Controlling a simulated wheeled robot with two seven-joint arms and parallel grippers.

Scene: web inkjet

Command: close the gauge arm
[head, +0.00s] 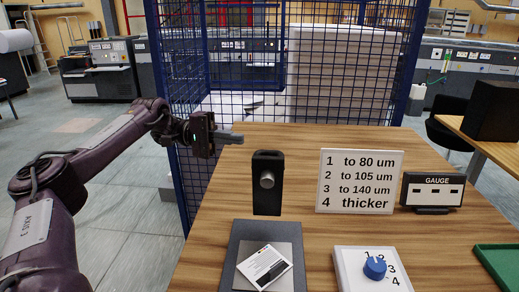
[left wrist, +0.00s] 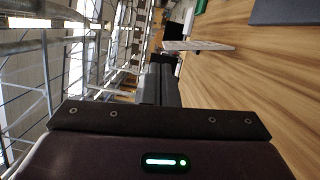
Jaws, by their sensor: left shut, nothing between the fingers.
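The gauge arm looks to be the upright black piece (head: 267,203) with a silver round knob, standing behind a dark grey base plate (head: 240,240). A white printed card (head: 264,267) lies on the plate. My right gripper is in neither view.
A white sign (head: 359,181) lists thickness ranges 1 to 4. A white dial box (head: 350,262) with a blue knob (head: 375,267) sits at the front. A green tray (head: 497,262) is at the right edge. A blue mesh fence (head: 340,75) stands behind the wooden table (head: 205,220).

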